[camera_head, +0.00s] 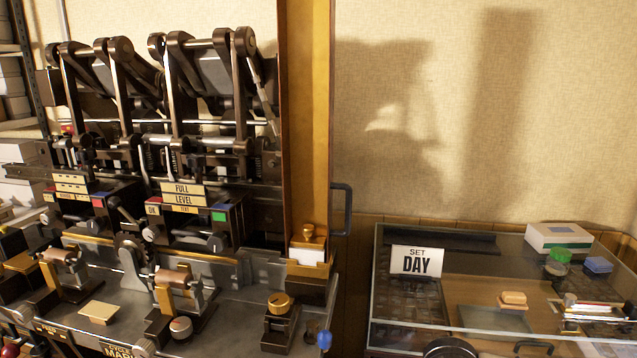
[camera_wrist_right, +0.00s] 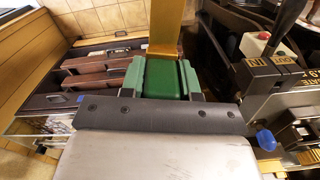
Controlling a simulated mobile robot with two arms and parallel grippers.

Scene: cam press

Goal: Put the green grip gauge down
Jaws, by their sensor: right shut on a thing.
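The green grip gauge (camera_wrist_right: 167,78) shows in the right wrist view as a green block. My right gripper (camera_wrist_right: 165,96) is shut on it, with lighter green edges on both sides of the block. The gauge hides what lies directly beneath it, and I cannot tell whether it touches a surface. Neither of my grippers shows in the head view.
A glass-topped case (camera_head: 372,290) with a "SET DAY" card (camera_head: 416,261) stands at the right. The press machinery (camera_head: 180,150) fills the left. A tan post (camera_head: 310,120) stands between them. The wrist view shows a black lever (camera_wrist_right: 290,22) at the right.

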